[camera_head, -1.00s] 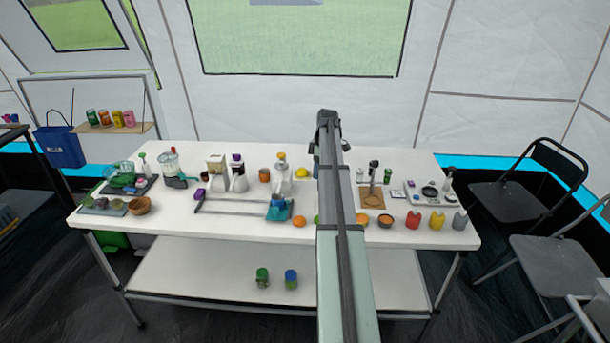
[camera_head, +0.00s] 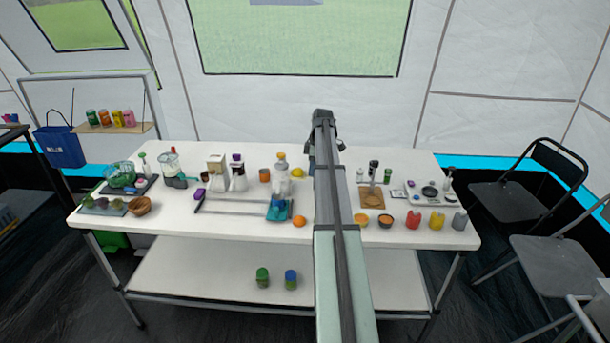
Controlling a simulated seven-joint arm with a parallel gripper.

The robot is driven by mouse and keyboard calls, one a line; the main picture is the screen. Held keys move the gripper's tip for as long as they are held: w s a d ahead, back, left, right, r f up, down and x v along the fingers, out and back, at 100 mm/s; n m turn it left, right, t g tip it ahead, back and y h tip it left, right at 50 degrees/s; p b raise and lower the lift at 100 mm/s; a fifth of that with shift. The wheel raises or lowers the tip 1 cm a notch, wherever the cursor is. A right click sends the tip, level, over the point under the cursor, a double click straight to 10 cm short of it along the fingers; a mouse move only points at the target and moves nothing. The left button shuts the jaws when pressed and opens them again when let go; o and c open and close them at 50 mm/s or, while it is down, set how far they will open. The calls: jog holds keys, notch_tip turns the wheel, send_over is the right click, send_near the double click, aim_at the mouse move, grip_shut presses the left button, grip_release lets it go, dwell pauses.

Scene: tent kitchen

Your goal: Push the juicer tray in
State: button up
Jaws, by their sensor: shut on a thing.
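My arm reaches over the table and covers the middle of the view. My gripper (camera_head: 312,153) shows only as a dark part beside the arm at the back of the table. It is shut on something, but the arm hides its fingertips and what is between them. No juicer tray can be made out for certain. A tall pale appliance with a yellow top (camera_head: 282,174) stands left of the gripper, and I cannot tell whether it is the juicer.
A teal block (camera_head: 279,209) sits at the right end of a thin rail frame. An orange (camera_head: 299,221) lies close left of my arm.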

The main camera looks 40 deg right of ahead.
aim_at(296, 170)
jog(key=shift+w+a, duration=2.15)
jog(key=o, duration=0.8)
jog(key=shift+o, duration=0.2)
jog(key=shift+r, duration=3.5)
